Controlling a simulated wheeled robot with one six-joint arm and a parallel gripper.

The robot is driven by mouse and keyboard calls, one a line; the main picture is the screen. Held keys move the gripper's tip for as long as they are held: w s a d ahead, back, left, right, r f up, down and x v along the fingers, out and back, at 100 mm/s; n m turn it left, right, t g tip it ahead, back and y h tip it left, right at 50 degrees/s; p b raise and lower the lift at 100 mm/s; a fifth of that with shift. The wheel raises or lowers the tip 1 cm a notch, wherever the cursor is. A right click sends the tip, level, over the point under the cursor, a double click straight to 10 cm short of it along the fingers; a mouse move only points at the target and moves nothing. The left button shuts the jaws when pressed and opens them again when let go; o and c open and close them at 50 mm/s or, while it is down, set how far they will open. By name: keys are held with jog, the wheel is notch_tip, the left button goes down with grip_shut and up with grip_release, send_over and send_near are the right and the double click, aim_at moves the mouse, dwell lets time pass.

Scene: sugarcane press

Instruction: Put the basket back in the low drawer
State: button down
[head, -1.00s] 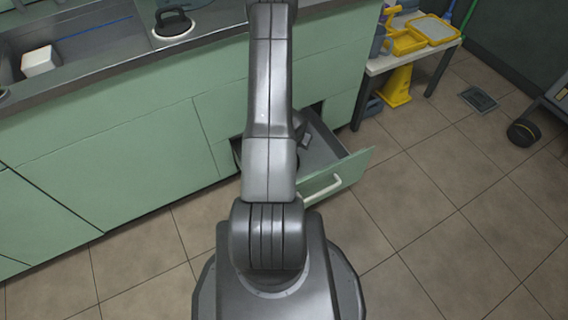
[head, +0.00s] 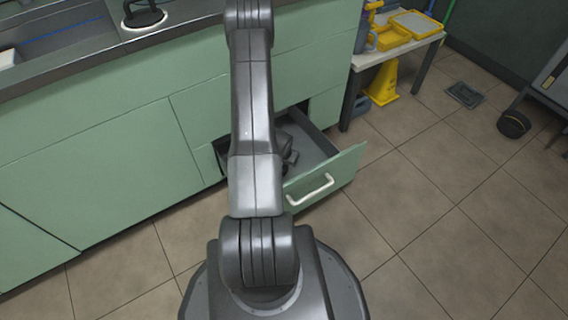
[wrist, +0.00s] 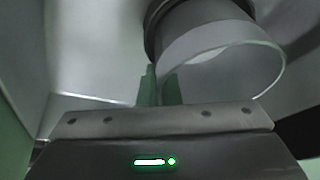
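The low drawer (head: 326,180) stands pulled out of the green cabinet, with a white handle on its front. My gripper is down inside the drawer; in the head view my arm hides most of it. In the wrist view my gripper's two green fingers (wrist: 159,88) are close together at the wall of a round, open basket (wrist: 215,62). The basket has a dark collar and a pale, thin rim, and lies tilted on its side in the picture. The fingers seem to pinch its wall. Grey drawer surfaces surround it; its contact with the floor is unclear.
A steel counter with a sink (head: 60,40) runs above the cabinet. A small table (head: 400,48) with yellow trays stands to the right, a yellow floor sign (head: 382,86) beneath it.

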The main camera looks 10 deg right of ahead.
jog(key=shift+f, duration=0.1)
jog(key=shift+f, duration=0.1)
jog(key=c, duration=1.6)
grip_release()
jog(key=shift+c, duration=0.2)
jog(key=shift+r, duration=0.45)
jog(key=p+v, duration=0.4)
jog(key=v, duration=0.7)
jog(key=shift+s, duration=0.25)
jog(key=shift+r, duration=0.1)
